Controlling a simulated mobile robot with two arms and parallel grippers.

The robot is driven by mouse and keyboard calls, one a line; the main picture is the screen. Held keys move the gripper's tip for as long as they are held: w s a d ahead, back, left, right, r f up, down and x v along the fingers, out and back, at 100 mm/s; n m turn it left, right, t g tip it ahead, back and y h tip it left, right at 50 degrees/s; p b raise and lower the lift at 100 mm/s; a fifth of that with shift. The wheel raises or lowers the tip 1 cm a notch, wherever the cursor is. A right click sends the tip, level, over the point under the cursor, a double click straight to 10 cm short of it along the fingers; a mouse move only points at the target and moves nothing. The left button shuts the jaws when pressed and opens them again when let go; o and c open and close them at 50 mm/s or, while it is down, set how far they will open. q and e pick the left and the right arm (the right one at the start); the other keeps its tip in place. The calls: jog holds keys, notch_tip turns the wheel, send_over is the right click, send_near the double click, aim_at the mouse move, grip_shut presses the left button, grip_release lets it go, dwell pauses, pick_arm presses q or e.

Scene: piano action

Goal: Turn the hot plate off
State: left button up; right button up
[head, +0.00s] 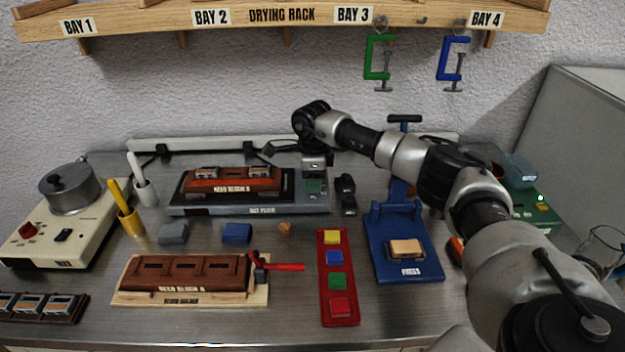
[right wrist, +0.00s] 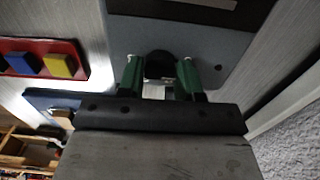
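The hot plate (head: 180,210) is a long grey slab with a dark top, carrying the red-brown reed block B (head: 232,187). My right arm reaches over from the right. Its gripper (head: 314,186) points down at the hot plate's right end. In the right wrist view its two green fingers (right wrist: 160,72) stand on either side of a round black knob (right wrist: 160,64) on the grey plate. The knob nearly fills the gap; whether the fingers press on it is unclear. The knob is hidden in the head view. My left gripper is not in view.
A blue press (head: 405,262) and a red strip with coloured buttons (head: 337,309) stand in front and right. A reed builder (head: 190,298) lies in front. A cream pot heater (head: 65,232) is at left. A drying rack (head: 285,20) hangs above.

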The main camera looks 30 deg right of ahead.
jog(key=o, duration=0.4)
jog(key=shift+c, duration=0.2)
notch_tip(320, 180, up, 11)
jog(key=b, duration=0.1)
jog(key=shift+f, duration=0.1)
dwell(0.4)
